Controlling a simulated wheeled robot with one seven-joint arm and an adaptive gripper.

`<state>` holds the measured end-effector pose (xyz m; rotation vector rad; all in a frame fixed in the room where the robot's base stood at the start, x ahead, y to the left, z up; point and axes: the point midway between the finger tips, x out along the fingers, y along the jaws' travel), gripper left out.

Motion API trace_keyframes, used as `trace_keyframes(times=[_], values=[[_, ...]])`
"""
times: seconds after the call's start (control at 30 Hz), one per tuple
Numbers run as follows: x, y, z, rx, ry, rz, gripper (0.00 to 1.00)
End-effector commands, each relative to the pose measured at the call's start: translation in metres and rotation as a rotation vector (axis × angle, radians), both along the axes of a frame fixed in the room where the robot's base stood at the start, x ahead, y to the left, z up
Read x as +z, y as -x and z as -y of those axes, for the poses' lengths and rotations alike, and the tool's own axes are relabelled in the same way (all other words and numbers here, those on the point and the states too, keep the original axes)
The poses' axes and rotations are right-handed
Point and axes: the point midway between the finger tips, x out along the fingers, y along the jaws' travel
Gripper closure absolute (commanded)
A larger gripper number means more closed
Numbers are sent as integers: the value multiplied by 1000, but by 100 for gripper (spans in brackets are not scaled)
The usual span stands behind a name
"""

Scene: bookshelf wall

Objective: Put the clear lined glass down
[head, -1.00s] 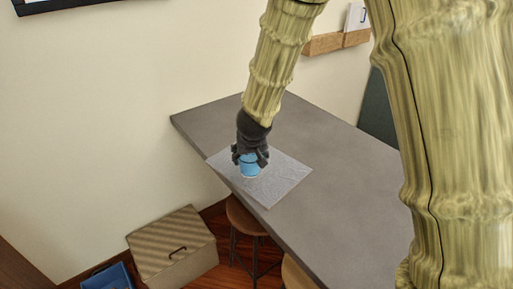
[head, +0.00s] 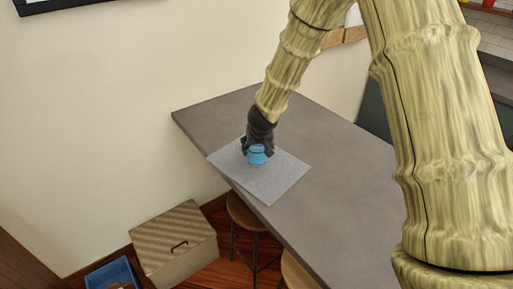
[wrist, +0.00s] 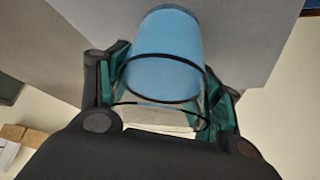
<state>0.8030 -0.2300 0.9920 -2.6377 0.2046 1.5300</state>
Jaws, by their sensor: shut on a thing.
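The clear lined glass (wrist: 160,116) shows in the wrist view as a see-through band with thin black rings. A blue cylinder (wrist: 165,50) continues from it, away from my gripper; I cannot tell whether the blue is part of the glass or a separate cup. In the head view the blue part (head: 257,157) shows below my gripper (head: 258,149), over a light grey sheet (head: 275,180) on the grey table (head: 330,200). My gripper's fingers are shut on the glass from both sides. Whether its base touches the sheet is unclear.
The table around the sheet is bare. Stools (head: 246,214) stand under its near edge. A lidded box (head: 175,240) and a blue bin (head: 112,274) are on the floor at lower left. A wall stands behind.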

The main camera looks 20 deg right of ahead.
Motion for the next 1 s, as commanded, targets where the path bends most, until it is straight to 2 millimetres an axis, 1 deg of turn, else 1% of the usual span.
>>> trace_keyframes(times=[0.13,0.47,0.5,0.57,0.6,0.63,1.0], values=[[-4,-1,0,1,-1,2,79],[-6,-1,0,0,0,3,79],[-7,0,0,0,0,2,33],[-6,0,0,-1,0,2,22],[-6,0,0,-1,0,2,15],[-6,0,0,-1,0,2,11],[-5,0,0,0,0,2,11]])
